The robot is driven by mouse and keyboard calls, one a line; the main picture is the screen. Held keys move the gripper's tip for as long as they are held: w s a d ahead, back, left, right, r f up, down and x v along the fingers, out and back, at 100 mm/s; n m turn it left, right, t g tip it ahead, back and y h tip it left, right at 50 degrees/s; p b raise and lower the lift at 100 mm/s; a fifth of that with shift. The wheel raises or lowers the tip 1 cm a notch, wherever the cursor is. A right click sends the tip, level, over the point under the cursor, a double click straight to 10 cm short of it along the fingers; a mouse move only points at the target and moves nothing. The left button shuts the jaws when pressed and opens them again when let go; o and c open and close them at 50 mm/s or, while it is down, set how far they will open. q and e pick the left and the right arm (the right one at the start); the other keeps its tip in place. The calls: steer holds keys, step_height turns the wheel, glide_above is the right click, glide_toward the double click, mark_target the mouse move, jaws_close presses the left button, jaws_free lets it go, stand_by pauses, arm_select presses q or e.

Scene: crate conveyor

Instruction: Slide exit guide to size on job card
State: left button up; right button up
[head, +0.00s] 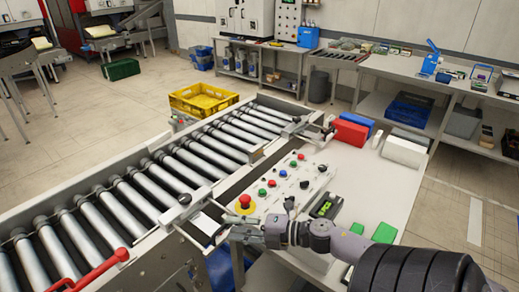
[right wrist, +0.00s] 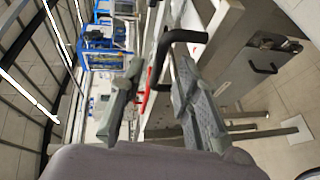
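My right gripper (head: 248,236) is at the near side of the roller conveyor, beside a white card-like plate (head: 206,224) in a metal frame. In the right wrist view its two fingers (right wrist: 158,105) are apart, with a black bent handle (right wrist: 185,37) showing beyond and between them; I cannot tell whether they touch it. A metal bracket with a dark knob (head: 184,199) sits on the conveyor's near rail. Another bracket (head: 299,127) is farther along the rail. I cannot tell which part is the exit guide, and no job card text is readable. My left gripper is not in view.
The roller conveyor (head: 152,190) runs diagonally. A control panel with a red stop button (head: 244,201) and a green-lit display (head: 325,207) is on the bench right of it. Red (head: 348,134) and white (head: 404,151) boxes stand behind. A yellow crate (head: 204,99) is beyond the conveyor.

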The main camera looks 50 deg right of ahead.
steer(key=v, duration=0.9)
steer(key=shift+a, duration=0.1)
